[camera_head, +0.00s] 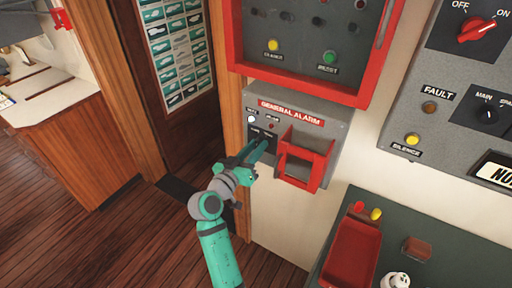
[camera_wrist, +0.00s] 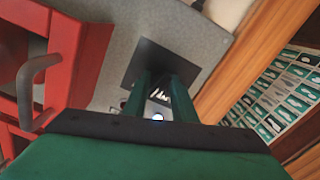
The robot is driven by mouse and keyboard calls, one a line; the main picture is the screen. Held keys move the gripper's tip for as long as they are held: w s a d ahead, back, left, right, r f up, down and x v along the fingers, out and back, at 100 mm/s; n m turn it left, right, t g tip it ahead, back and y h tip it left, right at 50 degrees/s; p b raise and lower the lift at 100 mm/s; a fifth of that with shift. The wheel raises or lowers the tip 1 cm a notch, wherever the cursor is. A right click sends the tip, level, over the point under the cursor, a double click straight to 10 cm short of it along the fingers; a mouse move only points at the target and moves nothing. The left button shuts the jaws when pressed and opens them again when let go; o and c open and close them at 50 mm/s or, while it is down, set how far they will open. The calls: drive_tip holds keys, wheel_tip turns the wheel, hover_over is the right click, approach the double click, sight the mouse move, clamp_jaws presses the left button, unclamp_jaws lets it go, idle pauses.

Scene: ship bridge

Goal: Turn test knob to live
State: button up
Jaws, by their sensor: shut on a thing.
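The grey GENERAL ALARM box (camera_head: 340,120) is on the wall, with a small black knob plate (camera_head: 257,134) at its lower left. My gripper (camera_head: 262,148) reaches up to this plate from below, fingers at its face. In the wrist view the two green fingers (camera_wrist: 160,88) are close together against the dark square plate (camera_wrist: 178,54). They are shut on the test knob, which is mostly hidden between and behind them. The knob's pointer direction cannot be read. Small white markings show between the fingers.
A red hinged frame (camera_head: 305,160) sticks out just right of the plate; its handle (camera_wrist: 35,88) shows in the wrist view. A red-framed panel (camera_head: 368,98) is above. A green table (camera_head: 450,235) with a red tray (camera_head: 352,255) is at lower right.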

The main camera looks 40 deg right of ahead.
drive_tip(key=shift+n, duration=5.1)
drive_tip(key=o, duration=1)
drive_tip(key=shift+o, duration=0.2)
drive_tip(key=shift+a, duration=0.1)
drive_tip(key=v, duration=1)
drive_tip(key=shift+s+a, duration=0.2)
drive_tip(key=shift+a, duration=0.05)
